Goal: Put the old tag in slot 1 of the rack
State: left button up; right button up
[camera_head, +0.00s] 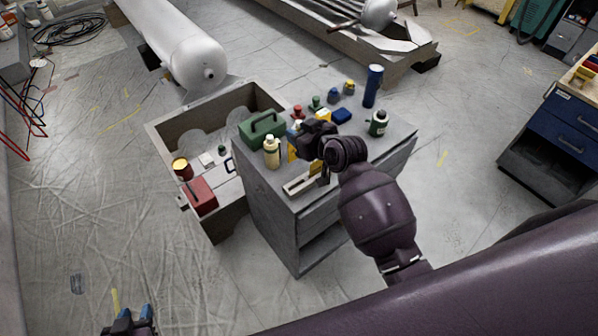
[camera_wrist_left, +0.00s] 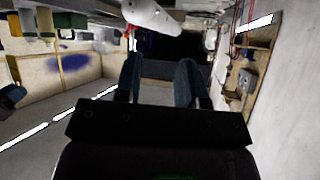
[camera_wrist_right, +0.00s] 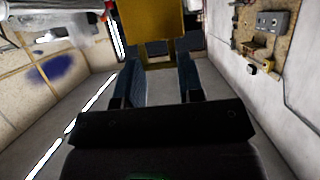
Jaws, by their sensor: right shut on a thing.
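My right gripper (camera_head: 300,143) is above the grey cabinet top and shut on a yellow plate, which looks like the old tag (camera_head: 292,153). The yellow plate also fills the top middle of the right wrist view (camera_wrist_right: 150,20), at the fingertips. A low cream rack (camera_head: 298,186) lies on the cabinet's near edge, below the gripper. A small yellow piece stands behind it, partly hidden by my right arm. Its slot numbers are too small to read. My left gripper (camera_head: 130,322) is open and empty, low at the left; its fingers are apart in the left wrist view (camera_wrist_left: 160,75).
The grey cabinet (camera_head: 390,140) also bears a cream bottle (camera_head: 272,153), green box (camera_head: 262,128), blue cylinder (camera_head: 373,86), dark green bottle (camera_head: 378,123) and several small items. An open grey crate (camera_head: 165,140) with a red box (camera_head: 200,196) adjoins it.

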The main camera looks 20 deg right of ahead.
notch_tip(320, 180, down, 15)
jog(key=shift+r+b, duration=0.2)
jog(key=shift+b, duration=0.75)
jog(key=shift+f, duration=0.15)
jog(key=o, duration=1.1)
jog(key=shift+s+r, duration=0.15)
jog(key=shift+r, duration=0.1)
jog(key=v, duration=1.2)
jog(key=s+d+f+m+h, duration=0.1)
jog(key=s+d+f+h, duration=0.1)
jog(key=s, duration=0.6)
jog(key=s+d+f+m+g+h, duration=0.1)
jog(key=s+d+f+m+h, duration=0.1)
jog(key=s+d, duration=0.3)
jog(key=s, duration=0.3)
jog(key=shift+f+h+p, duration=0.35)
jog(key=shift+h+p, duration=0.05)
